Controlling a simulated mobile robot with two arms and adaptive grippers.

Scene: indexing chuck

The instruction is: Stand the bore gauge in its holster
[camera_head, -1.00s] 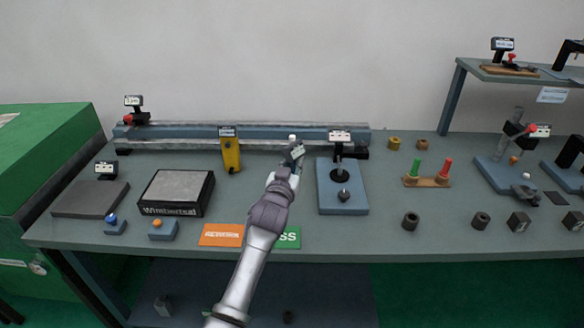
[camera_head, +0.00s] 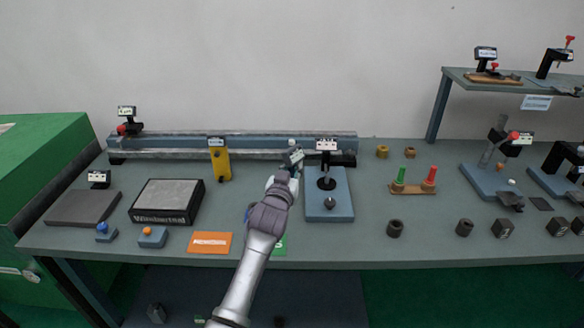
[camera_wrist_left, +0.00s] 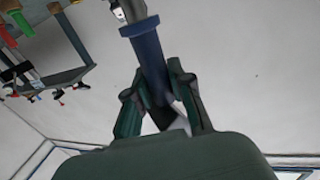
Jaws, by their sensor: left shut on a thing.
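My left gripper (camera_head: 284,178) is shut on the bore gauge and holds it over the back middle of the bench. The gauge's small grey dial head (camera_head: 294,157) shows above the fingers in the head view. In the left wrist view, the gauge's blue handle (camera_wrist_left: 150,62) with its collar sits between the two fingers (camera_wrist_left: 155,100), tilted. Its far end is cut off by the picture's top edge. A yellow upright piece (camera_head: 221,164), which looks like the holster, stands left of my gripper, apart from it. My right gripper is not in view.
A blue-based stand (camera_head: 329,207) is close to the right of my gripper. A long grey rail (camera_head: 250,147) runs along the back. A black-sided block (camera_head: 166,201) and an orange card (camera_head: 210,242) lie left. A red-and-green pin rack (camera_head: 413,189) is right.

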